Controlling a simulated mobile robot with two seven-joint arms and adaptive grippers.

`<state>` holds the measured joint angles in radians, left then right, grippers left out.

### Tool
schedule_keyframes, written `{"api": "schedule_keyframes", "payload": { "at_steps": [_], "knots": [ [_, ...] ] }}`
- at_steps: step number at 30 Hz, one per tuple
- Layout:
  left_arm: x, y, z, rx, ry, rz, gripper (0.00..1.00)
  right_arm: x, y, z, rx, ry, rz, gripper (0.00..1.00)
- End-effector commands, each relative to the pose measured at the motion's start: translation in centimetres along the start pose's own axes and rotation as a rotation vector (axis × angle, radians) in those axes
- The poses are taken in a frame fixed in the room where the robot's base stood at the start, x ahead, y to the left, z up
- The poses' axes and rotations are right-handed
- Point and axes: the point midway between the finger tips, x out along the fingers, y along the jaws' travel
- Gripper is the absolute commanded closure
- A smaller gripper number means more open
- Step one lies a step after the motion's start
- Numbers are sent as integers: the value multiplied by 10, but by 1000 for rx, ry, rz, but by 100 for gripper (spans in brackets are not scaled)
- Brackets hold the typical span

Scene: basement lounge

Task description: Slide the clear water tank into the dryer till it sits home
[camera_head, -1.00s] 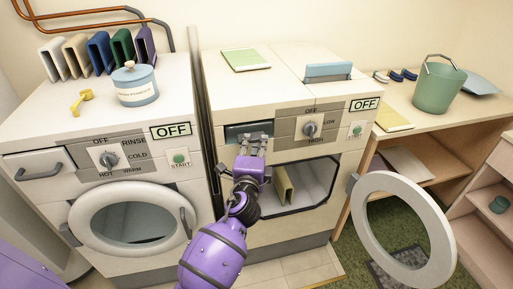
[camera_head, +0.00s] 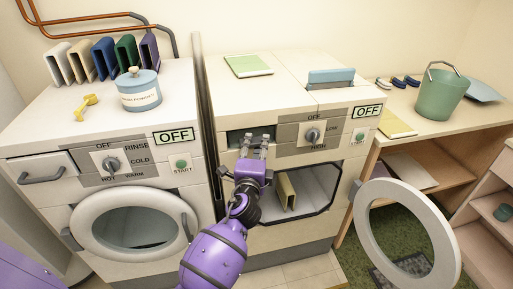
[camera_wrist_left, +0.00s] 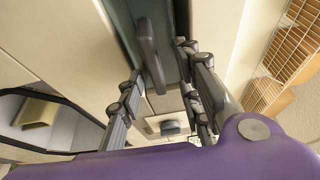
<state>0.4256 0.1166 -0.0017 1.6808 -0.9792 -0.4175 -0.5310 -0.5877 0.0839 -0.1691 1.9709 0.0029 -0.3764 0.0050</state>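The clear water tank (camera_head: 237,139) shows as a dark, glassy teal front in the slot at the dryer's upper left. How deep it sits is hard to tell. In the left wrist view its see-through front (camera_wrist_left: 121,22) carries a grey upright handle (camera_wrist_left: 149,55). The dryer (camera_head: 287,133) is cream, with its round door swung open to the right. My left gripper (camera_head: 256,143) is in front of the tank, partly covering it. In the wrist view its fingers (camera_wrist_left: 160,75) are apart, one on each side of the handle. My right gripper is not in view.
The open dryer door (camera_head: 446,232) sticks out at the right. A tan object (camera_head: 286,190) stands inside the drum opening. The washer (camera_head: 85,150) is at the left. A lint-filter-like blue piece (camera_head: 331,77) sits on the dryer top. A green bucket (camera_head: 438,95) stands on the side bench.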

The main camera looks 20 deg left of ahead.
Motion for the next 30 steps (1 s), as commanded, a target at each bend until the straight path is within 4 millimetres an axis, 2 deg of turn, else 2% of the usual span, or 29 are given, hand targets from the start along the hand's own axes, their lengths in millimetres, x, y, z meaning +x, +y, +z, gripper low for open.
{"api": "schedule_keyframes", "payload": {
  "at_steps": [5,8,21,25,30],
  "knots": [
    [-2,2,0,0,0,3,68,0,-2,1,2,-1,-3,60],
    [-10,2,0,0,0,3,68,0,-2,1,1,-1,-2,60],
    [-96,1,0,-2,-1,3,68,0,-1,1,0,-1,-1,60],
    [-112,1,0,0,0,2,68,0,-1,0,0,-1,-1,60],
    [-120,0,0,-1,0,1,68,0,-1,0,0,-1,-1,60]
  ]
}}
